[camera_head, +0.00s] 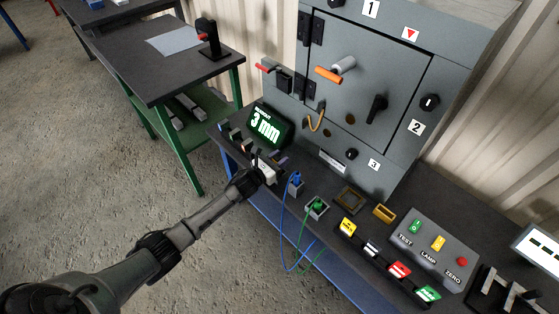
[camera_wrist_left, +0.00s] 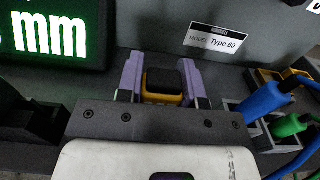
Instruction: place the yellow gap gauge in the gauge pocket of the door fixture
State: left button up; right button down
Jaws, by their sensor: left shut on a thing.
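My left gripper (camera_head: 268,167) is low over the bench, in front of the display. In the left wrist view its purple fingers (camera_wrist_left: 162,80) are shut on the yellow gap gauge (camera_wrist_left: 163,98), a yellow piece with a black top. In the head view the gripper mostly hides the gauge. The door fixture is the grey cabinet (camera_head: 390,70) behind, with its door shut. My right gripper is not in view.
A display (camera_head: 265,126) reads 3 mm. Blue (camera_head: 295,180) and green (camera_head: 316,206) cable plugs stand just right of the gripper, their cables hanging over the front edge.

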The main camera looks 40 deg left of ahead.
pick_arm(q)
jog(key=shift+w+a+r, duration=0.1)
jog(key=o, duration=1)
